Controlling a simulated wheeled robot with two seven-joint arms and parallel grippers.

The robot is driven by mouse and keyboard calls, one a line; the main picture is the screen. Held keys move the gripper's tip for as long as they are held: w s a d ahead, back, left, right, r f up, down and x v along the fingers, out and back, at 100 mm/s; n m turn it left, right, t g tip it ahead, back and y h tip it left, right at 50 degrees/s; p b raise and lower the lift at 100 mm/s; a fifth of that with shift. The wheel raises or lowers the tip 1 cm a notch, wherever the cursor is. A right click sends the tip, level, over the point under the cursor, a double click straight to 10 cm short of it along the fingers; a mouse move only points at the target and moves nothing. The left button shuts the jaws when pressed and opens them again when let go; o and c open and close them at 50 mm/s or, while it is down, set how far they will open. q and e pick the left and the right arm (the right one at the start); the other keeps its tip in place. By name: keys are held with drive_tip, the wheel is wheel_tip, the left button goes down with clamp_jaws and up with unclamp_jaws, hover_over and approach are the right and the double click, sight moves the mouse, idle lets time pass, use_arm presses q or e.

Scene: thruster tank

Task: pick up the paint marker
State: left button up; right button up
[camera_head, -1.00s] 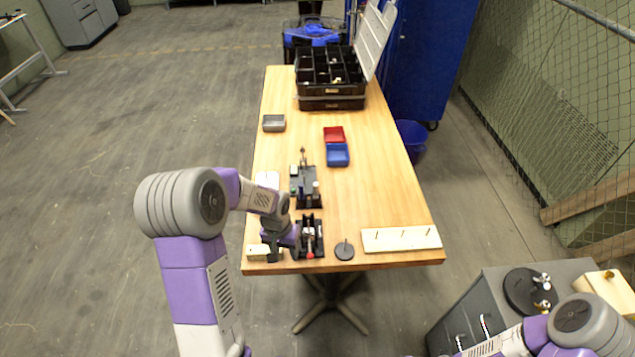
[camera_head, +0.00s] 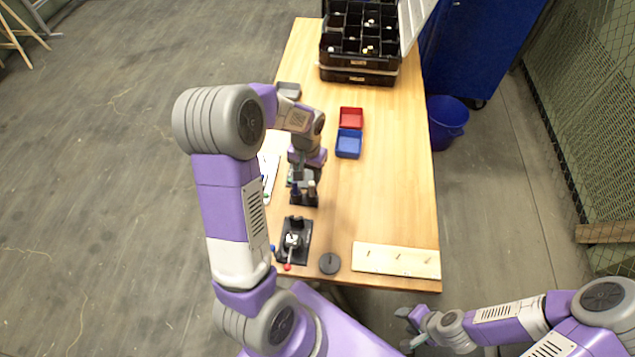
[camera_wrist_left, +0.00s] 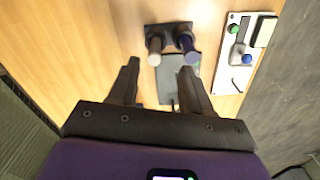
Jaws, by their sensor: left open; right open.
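A small black stand (camera_head: 304,199) near the left edge of the table holds two upright marker-like cylinders. One is dark blue (camera_wrist_left: 186,42) with a pale end, and the other has a whitish end (camera_wrist_left: 155,52). I cannot tell which is the paint marker. My left gripper (camera_wrist_left: 158,84) is open and points down over the stand, with nothing between its fingers. In the head view the left gripper (camera_head: 303,182) partly hides the stand and a grey plate behind it. My right gripper (camera_head: 408,327) is open and empty, off the table's front edge.
A white board (camera_wrist_left: 238,55) with green and blue knobs lies beside the stand. A black fixture (camera_head: 293,240), dark disc (camera_head: 330,263) and pegged wooden board (camera_head: 396,260) are nearer. Red (camera_head: 351,117) and blue (camera_head: 348,144) bins and a black organizer (camera_head: 360,45) stand farther back.

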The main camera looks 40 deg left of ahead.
sight(311, 183)
use_arm(q)
drive_tip(key=f, duration=0.4)
drive_tip(key=f+b, duration=0.1)
drive_tip(key=f, duration=0.1)
drive_tip(key=shift+w+d, duration=0.25)
drive_tip(key=shift+d, duration=0.05)
clamp_jaws()
